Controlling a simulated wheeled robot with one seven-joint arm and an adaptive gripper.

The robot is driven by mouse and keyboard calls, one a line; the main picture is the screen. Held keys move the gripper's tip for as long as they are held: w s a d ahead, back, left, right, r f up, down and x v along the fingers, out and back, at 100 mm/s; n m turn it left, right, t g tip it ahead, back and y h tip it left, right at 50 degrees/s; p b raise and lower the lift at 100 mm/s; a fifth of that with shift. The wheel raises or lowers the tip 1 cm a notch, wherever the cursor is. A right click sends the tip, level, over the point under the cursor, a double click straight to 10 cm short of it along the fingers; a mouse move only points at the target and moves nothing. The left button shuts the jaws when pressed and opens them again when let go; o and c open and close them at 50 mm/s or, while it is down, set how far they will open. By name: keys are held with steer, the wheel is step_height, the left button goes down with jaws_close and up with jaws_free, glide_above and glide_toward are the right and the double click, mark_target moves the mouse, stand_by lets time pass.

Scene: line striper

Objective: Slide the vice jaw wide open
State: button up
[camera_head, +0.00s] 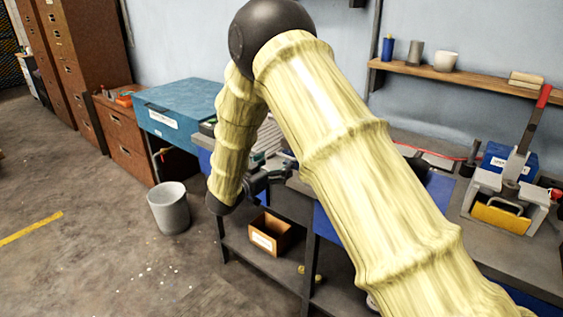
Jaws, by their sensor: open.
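My arm crosses the middle of the view, bends at a dark ball joint, and comes down to a dark wrist left of the workbench. My gripper (268,180) is a small dark shape at the bench's front edge, pointing right from the wrist. It is open, and nothing shows held in it. A dark green piece (257,160), which looks like part of the vice, shows just above and behind the gripper. My arm hides the rest of that area. I cannot tell how far apart the vice jaws are, or whether the gripper touches them.
A grey bin (169,208) stands on the floor left of the bench. A wooden box (271,234) sits on the lower shelf. A blue chest (180,108) stands behind. A red-handled lever press (505,190) is on the bench at right. The floor at front left is clear.

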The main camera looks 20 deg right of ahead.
steer(key=v, duration=0.7)
steer(key=shift+a, duration=0.2)
